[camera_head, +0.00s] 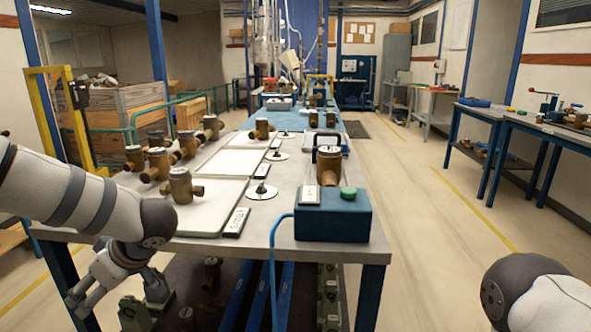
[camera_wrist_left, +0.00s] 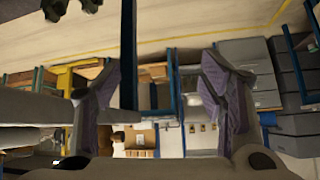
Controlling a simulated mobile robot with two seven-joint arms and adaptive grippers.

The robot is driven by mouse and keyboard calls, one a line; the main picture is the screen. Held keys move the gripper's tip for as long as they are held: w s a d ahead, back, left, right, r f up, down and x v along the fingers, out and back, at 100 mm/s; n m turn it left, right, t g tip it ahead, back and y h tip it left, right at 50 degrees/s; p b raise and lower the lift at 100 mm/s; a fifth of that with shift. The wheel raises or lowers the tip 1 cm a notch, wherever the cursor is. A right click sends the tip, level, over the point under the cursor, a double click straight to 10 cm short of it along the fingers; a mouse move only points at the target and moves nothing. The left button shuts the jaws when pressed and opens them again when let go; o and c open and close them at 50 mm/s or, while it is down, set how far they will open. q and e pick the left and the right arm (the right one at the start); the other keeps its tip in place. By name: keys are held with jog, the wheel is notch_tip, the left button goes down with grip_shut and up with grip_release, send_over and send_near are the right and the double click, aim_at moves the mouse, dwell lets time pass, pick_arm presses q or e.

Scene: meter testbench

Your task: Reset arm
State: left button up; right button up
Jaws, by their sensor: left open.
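My left arm comes in from the left in the head view, and its gripper (camera_head: 112,302) hangs low beside the table's front left corner, below the tabletop. In the left wrist view the two purple-grey fingers of this gripper (camera_wrist_left: 163,85) stand wide apart with nothing between them. My right arm shows only as a white and dark rounded link at the lower right of the head view. My right gripper is out of view.
The workbench (camera_head: 335,252) carries several brass meters (camera_head: 182,186), white trays (camera_head: 208,222) and a blue box (camera_head: 333,218) with a green button. Meter parts lie on its lower shelf, near my left gripper. The floor (camera_head: 440,220) at the right is clear.

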pick_arm(q)
jog(key=s+d+f+m+t+h, duration=0.1)
jog(key=s+d+f+m, duration=0.2)
jog(key=f, duration=0.4)
jog(key=s+d+f+m+t+h, duration=0.1)
jog(key=s+d+f+m+h, duration=0.15)
jog(key=s+f, duration=0.3)
jog(key=s+d+f+m+t, duration=0.15)
jog(key=s+f+m, duration=0.25)
jog(key=f, duration=0.4)
jog(key=s+d+f+m+g+h, duration=0.2)
jog(key=s+g, duration=0.2)
jog(key=s, duration=1)
jog(key=s+d+f+m+g+h, duration=0.2)
jog(key=s+d+g+h, duration=0.1)
jog(key=s, duration=1.2)
jog(key=shift+s+d+m+g, duration=0.15)
jog(key=shift+d+m+g, duration=0.1)
jog(key=shift+m+g, duration=0.1)
jog(key=shift+f, duration=0.1)
